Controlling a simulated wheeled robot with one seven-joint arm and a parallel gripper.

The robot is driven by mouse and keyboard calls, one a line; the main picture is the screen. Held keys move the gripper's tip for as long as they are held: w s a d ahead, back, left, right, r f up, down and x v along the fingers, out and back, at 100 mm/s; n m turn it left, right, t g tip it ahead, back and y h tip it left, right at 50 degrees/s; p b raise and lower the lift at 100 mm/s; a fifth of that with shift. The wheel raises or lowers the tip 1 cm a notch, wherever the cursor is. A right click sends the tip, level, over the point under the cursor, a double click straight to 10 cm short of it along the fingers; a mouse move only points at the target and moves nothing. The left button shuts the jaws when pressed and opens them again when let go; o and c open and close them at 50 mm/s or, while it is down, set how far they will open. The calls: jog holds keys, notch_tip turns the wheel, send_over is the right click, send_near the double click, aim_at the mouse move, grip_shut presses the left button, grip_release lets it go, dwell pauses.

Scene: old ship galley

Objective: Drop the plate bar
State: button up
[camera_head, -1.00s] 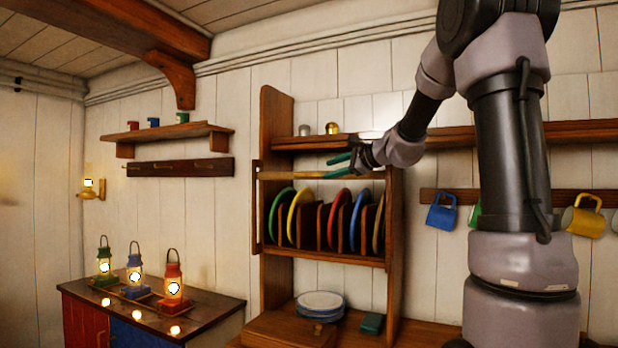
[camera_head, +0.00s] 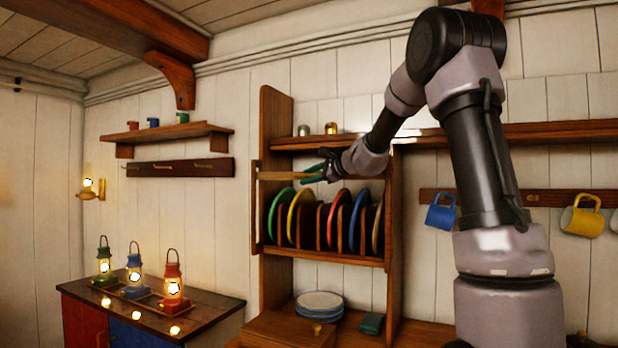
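The plate bar (camera_head: 281,176) is a light wooden bar lying level across the front of the plate rack (camera_head: 277,110), above the plates. Its right part is hidden behind my gripper. My gripper (camera_head: 308,173) has green fingers and is at the bar's middle, reaching in from the right. The fingers look spread, one above the other at about the bar's height. I cannot tell whether they touch the bar. Green, yellow, red and blue plates (camera_head: 300,215) stand on edge in the rack below.
A stack of pale plates (camera_head: 320,302) and a dark green box (camera_head: 372,323) are below the rack. Two small metal cups (camera_head: 331,128) stand on the rack's top shelf. Mugs (camera_head: 441,213) hang at right. Lit lanterns (camera_head: 134,278) stand on a cabinet at left.

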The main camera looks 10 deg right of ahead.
grip_shut()
dwell(1.2)
